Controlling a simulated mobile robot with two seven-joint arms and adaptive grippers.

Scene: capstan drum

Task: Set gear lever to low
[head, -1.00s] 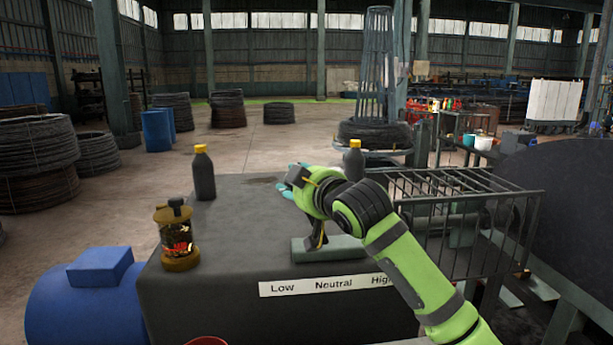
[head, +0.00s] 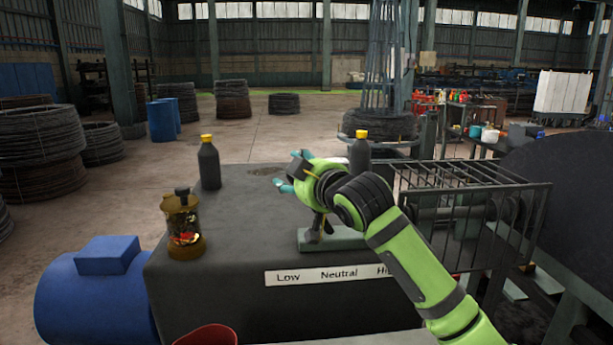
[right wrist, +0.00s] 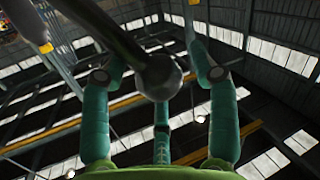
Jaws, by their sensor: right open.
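The gear lever stands in a grey-green base (head: 345,240) on top of the dark gearbox housing. Its lower part (head: 317,226) shows below my right gripper; the upper part is hidden in the head view. A white label (head: 328,276) on the housing front reads Low, Neutral and a partly covered High. My right gripper (head: 291,172) is open above the base, its teal fingers pointing left. In the right wrist view, the lever's round knob (right wrist: 159,77) lies between the spread fingers. Contact cannot be told. The lever's exact position is unclear. My left gripper is not in view.
A yellow-capped bottle (head: 209,165) and an amber glass oiler (head: 183,225) stand on the housing's left side. Another bottle (head: 360,155) stands behind my right arm. A wire cage (head: 475,200) is on the right. A blue motor (head: 95,295) is at lower left.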

